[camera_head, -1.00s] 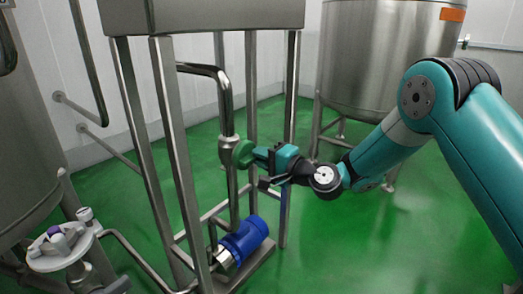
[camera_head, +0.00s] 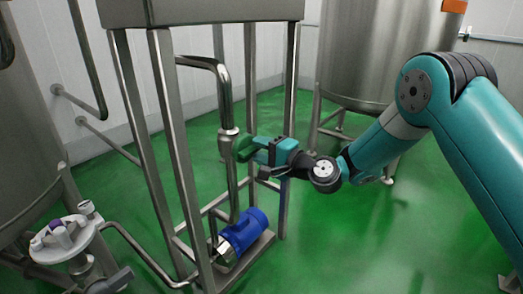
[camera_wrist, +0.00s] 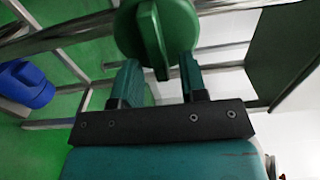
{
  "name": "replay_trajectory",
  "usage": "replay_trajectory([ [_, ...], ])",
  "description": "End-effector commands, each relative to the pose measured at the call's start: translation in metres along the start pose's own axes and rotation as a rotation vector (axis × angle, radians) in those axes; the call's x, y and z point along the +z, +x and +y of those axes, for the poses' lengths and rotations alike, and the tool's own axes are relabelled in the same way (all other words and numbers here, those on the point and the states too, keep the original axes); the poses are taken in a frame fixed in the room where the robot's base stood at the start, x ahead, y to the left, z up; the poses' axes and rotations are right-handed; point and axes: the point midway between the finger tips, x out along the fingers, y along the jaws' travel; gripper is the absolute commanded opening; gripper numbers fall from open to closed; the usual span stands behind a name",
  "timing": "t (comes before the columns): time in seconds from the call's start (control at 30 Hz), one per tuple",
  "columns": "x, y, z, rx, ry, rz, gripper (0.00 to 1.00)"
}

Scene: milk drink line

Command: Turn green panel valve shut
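The green panel valve (camera_head: 243,146) is a round knob with a raised grip bar, on the upright steel pipe inside the frame. In the wrist view the knob (camera_wrist: 145,32) fills the top middle, with its bar pointing down between my fingers. My gripper (camera_wrist: 159,66) is open, one finger on each side of the bar, with gaps showing on both sides. In the head view my gripper (camera_head: 256,150) is at the knob from the right. Its fingertips partly overlap the knob, and I cannot tell whether they touch it.
A steel frame leg (camera_head: 180,165) stands left of the pipe (camera_head: 224,90). A blue motor (camera_head: 243,231) sits low in the frame and also shows in the wrist view (camera_wrist: 27,84). A steel tank (camera_head: 375,55) stands behind my arm. Green floor is open at right.

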Motion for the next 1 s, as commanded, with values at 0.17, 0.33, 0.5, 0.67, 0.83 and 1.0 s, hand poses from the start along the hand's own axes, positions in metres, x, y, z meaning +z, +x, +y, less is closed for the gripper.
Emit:
replay_trajectory([
  [0.17, 0.0, -0.003, 0.0, 0.0, -0.001, 0.0, 0.39],
  [0.33, -0.001, -0.027, 0.001, 0.002, 0.003, 0.003, 0.39],
  [0.5, -0.002, -0.07, 0.002, 0.003, 0.005, 0.006, 0.39],
  [0.67, -0.002, -0.105, 0.008, -0.002, -0.001, 0.005, 0.39],
  [0.83, -0.002, -0.133, 0.008, -0.003, -0.004, 0.004, 0.39],
  [1.0, -0.002, -0.155, 0.006, -0.003, -0.003, 0.004, 0.39],
])
